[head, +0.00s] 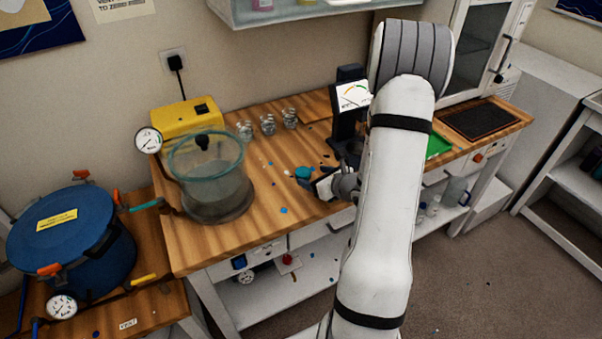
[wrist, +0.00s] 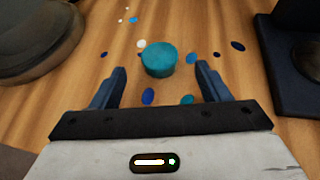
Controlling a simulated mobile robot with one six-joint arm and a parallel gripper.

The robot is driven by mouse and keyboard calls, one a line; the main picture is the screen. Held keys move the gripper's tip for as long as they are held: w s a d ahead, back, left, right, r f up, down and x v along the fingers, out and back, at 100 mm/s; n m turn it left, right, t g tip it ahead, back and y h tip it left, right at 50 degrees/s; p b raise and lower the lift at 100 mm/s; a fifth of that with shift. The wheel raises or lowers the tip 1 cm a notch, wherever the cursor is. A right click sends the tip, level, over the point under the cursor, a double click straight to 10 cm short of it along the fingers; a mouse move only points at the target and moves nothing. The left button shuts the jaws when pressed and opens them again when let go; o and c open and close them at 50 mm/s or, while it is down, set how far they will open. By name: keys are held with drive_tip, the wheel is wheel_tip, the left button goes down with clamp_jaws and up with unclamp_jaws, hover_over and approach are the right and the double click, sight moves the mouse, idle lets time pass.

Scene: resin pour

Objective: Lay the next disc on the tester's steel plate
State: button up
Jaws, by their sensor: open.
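A thick teal disc (wrist: 158,59) lies on the wooden bench, in front of and roughly between my fingertips in the wrist view. It appears as a small teal shape (head: 303,171) beside my gripper in the head view. My gripper (wrist: 160,72) is open and empty; no finger visibly touches the disc. My arm partly hides the tester in the head view.
Blue, teal and white spots (wrist: 148,96) dot the bench around the disc. A clear vacuum chamber (head: 207,180) stands left, before a yellow pump (head: 187,118). Several small jars (head: 267,124) stand behind. A green tray (head: 438,145) and dark mat (head: 480,121) lie right.

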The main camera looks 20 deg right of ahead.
sight(305, 172)
drive_tip(key=p+x, duration=0.1)
drive_tip(key=x, duration=0.3)
drive_tip(key=shift+w+a, duration=0.15)
drive_tip(key=shift+w, duration=0.25)
drive_tip(key=c, duration=1.1)
drive_tip(key=shift+c, duration=0.2)
